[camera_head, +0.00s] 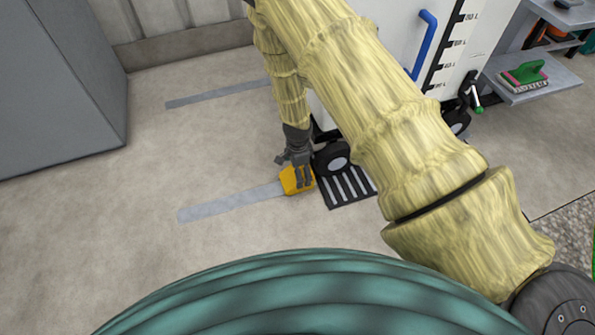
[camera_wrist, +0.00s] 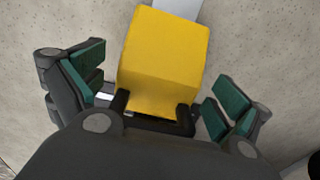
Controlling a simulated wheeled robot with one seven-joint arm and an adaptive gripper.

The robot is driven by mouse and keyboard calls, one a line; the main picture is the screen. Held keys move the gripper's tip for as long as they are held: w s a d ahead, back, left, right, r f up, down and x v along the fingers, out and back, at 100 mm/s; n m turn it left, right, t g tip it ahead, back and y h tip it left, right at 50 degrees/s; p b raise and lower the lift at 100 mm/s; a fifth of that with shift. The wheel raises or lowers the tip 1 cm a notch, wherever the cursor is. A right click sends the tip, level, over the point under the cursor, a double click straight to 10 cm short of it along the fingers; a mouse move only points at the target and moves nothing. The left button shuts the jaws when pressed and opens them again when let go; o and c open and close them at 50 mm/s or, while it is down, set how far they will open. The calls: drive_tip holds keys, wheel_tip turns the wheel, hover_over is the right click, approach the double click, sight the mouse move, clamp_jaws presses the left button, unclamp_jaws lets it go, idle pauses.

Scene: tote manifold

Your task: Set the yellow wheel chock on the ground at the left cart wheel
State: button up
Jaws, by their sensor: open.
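The yellow wheel chock (camera_head: 291,181) is on the ground beside the left cart wheel (camera_head: 333,160), on that wheel's left side. I cannot tell whether chock and wheel touch. My gripper (camera_head: 299,177) is low over the chock in the head view. In the wrist view the chock (camera_wrist: 165,60) shows its yellow faces and a dark handle (camera_wrist: 155,122) at its near end. My gripper's green-padded fingers (camera_wrist: 158,100) are spread wide on either side of the handle, with gaps to both sides. The cart wheel does not show clearly in the wrist view.
The white cart (camera_head: 395,35) with a blue handle stands behind my arm. A black slotted grate (camera_head: 347,188) lies by the wheel. Grey floor strips (camera_head: 225,203) run leftward. A grey cabinet (camera_head: 60,80) stands at left and a shelf (camera_head: 535,85) at right. Floor at left is clear.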

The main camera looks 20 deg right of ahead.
wheel_tip(320, 180, up, 12)
drive_tip(key=p, duration=0.6)
drive_tip(key=s+d+f+n+h, duration=0.1)
drive_tip(key=s+d+f+n, duration=0.15)
drive_tip(key=s, duration=0.45)
drive_tip(key=s+d+f+n, duration=0.2)
drive_tip(key=s+n, duration=0.1)
drive_tip(key=s, duration=0.4)
drive_tip(key=s+d+f+n+h, duration=0.1)
drive_tip(key=s+d+f+n, duration=0.15)
drive_tip(key=s, duration=0.45)
drive_tip(key=s+a+r+n+y, duration=0.1)
drive_tip(key=s+a+n, duration=0.1)
drive_tip(key=s+n, duration=0.2)
drive_tip(key=s+a+r+n+y, duration=0.1)
drive_tip(key=s+n, duration=0.4)
drive_tip(key=s, duration=0.6)
drive_tip(key=shift+s+a, duration=0.15)
drive_tip(key=shift+a, duration=0.2)
drive_tip(key=shift+r, duration=0.15)
